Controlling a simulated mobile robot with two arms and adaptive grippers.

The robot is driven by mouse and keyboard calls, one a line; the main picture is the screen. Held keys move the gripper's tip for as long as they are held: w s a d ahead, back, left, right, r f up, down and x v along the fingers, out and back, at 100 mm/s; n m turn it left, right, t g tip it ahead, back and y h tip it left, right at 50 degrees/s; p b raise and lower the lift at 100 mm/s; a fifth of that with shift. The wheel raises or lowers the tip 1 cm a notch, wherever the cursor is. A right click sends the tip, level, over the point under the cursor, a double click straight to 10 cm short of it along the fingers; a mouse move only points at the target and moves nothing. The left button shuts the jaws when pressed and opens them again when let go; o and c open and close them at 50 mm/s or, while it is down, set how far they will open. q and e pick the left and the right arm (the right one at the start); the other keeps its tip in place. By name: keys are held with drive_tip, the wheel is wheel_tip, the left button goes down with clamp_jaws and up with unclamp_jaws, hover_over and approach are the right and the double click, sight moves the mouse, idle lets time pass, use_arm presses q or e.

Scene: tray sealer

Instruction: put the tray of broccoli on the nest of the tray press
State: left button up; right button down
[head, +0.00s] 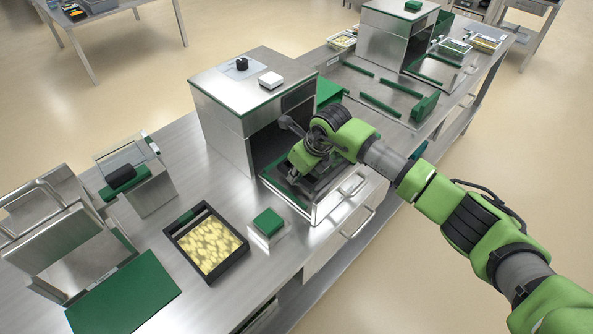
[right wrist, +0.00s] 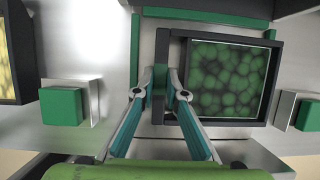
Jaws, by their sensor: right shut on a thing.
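The tray of broccoli (right wrist: 277,85) is black with green heads under a clear top, and shows in the right wrist view. My right gripper (right wrist: 161,78) is shut on the tray's left wall. The tray is over the nest (right wrist: 146,40), between or over its green side strips, nearer the right strip; I cannot tell whether it rests there. In the head view the tray press (head: 222,112) is a steel box with a dark opening, and my right gripper (head: 304,172) is at the nest (head: 290,199) in front of it, mostly hiding the tray. My left gripper is not in view.
A black tray with yellow pieces (head: 179,233) lies left of a small green-topped block (head: 268,222). A green mat (head: 125,297) and steel stands are further left. A second press (head: 385,37) stands further along the bench.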

drive_tip(key=c, duration=2)
unclamp_jaws()
drive_tip(key=shift+f, duration=0.1)
drive_tip(key=shift+c, duration=0.2)
drive_tip(key=shift+r, duration=0.25)
drive_tip(key=b+v, duration=0.3)
drive_tip(key=v, duration=0.9)
drive_tip(key=shift+a+f, duration=0.1)
